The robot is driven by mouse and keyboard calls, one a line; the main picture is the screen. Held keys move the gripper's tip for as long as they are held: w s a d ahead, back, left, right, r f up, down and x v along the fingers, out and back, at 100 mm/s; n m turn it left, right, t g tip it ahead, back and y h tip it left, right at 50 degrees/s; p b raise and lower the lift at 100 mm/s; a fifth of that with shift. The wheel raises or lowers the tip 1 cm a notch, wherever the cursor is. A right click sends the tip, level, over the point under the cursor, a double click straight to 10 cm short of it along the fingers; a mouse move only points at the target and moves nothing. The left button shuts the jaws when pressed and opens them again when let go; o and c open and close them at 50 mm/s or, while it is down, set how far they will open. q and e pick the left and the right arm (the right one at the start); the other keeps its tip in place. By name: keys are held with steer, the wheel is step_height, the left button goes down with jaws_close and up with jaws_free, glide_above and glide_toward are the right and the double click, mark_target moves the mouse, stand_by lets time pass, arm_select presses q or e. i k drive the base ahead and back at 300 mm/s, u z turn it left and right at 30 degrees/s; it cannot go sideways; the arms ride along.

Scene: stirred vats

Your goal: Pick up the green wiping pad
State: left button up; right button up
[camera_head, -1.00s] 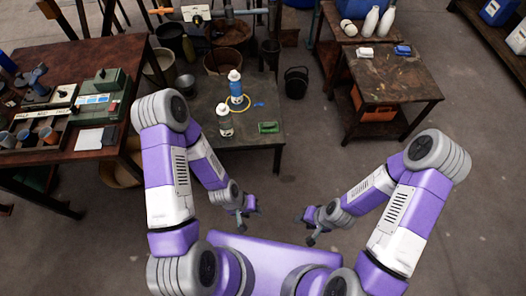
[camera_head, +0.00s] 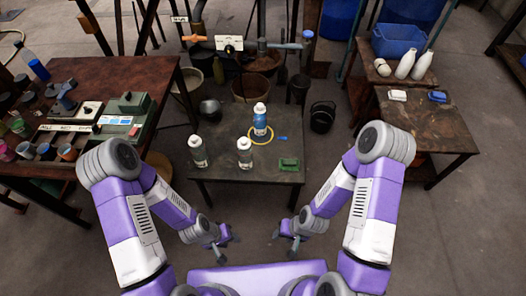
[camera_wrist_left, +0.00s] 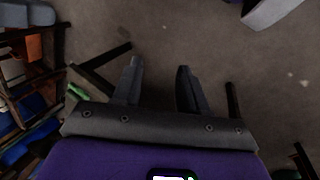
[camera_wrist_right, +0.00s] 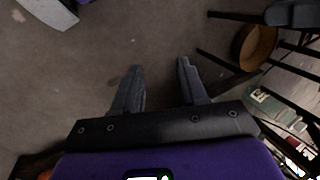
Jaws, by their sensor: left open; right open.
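The green wiping pad (camera_head: 288,164) lies flat on the right part of the low dark table (camera_head: 225,177) in the head view. A small green edge shows at the left of the left wrist view (camera_wrist_left: 78,92); I cannot tell if it is the pad. My left gripper (camera_head: 222,254) is open and empty, in front of the table and apart from it. My right gripper (camera_head: 284,250) is open and empty, also in front of the table, nearer the pad's side. Both wrist views show bare floor between the fingers.
A blue-labelled bottle (camera_head: 260,122) stands by a yellow ring (camera_head: 262,139) on the low table. Two white-capped bottles (camera_head: 245,153) (camera_head: 197,150) stand to the left. A cluttered workbench (camera_head: 146,72) is at left, another table (camera_head: 425,125) at right. A black bucket (camera_head: 322,117) stands behind.

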mark_target(291, 165)
steer(key=i, duration=0.85)
steer(key=z, duration=0.3)
